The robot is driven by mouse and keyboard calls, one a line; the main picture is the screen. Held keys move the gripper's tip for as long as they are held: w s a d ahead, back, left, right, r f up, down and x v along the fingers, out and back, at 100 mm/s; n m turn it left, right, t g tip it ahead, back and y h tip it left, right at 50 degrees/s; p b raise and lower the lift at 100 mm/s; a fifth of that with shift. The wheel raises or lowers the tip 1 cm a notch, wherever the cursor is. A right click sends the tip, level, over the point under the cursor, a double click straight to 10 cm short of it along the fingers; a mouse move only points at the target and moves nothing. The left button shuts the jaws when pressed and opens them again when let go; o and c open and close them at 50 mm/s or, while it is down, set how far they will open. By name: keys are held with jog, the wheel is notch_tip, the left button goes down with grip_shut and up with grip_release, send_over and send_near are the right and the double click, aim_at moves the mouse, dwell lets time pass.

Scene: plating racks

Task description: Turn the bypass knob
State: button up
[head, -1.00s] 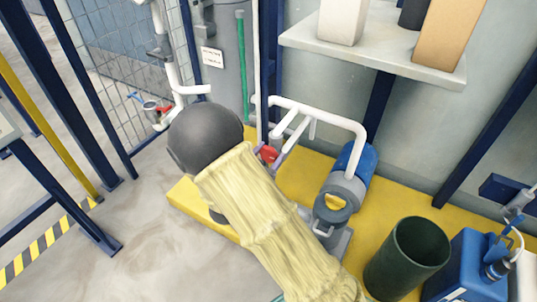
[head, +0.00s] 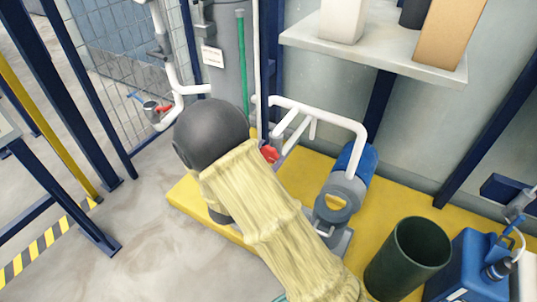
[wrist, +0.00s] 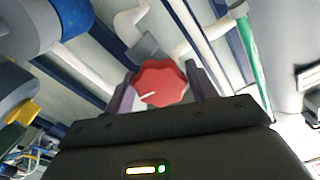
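The bypass knob is a red, many-sided knob (wrist: 160,82) with a short white mark toward its lower left. In the wrist view it sits between the two fingers of my gripper (wrist: 160,78). The fingers lie close along its left and right sides and the knob nearly fills the gap. I cannot tell whether they press on it. In the head view a red part (head: 270,153) shows on the white pipework just right of my dark wrist.
White pipes (head: 320,113) run to a blue and grey pump (head: 350,180) on a yellow base (head: 290,180). A grey tank (head: 228,60) stands behind. A valve with a red handle (head: 164,108) is at the left. A green bin (head: 407,257) and blue canister (head: 465,265) stand at the right.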

jog(key=shift+o, duration=1.3)
jog(key=p+v, duration=0.7)
jog(key=v, duration=1)
jog(key=shift+a, duration=0.15)
jog(key=shift+s, duration=0.1)
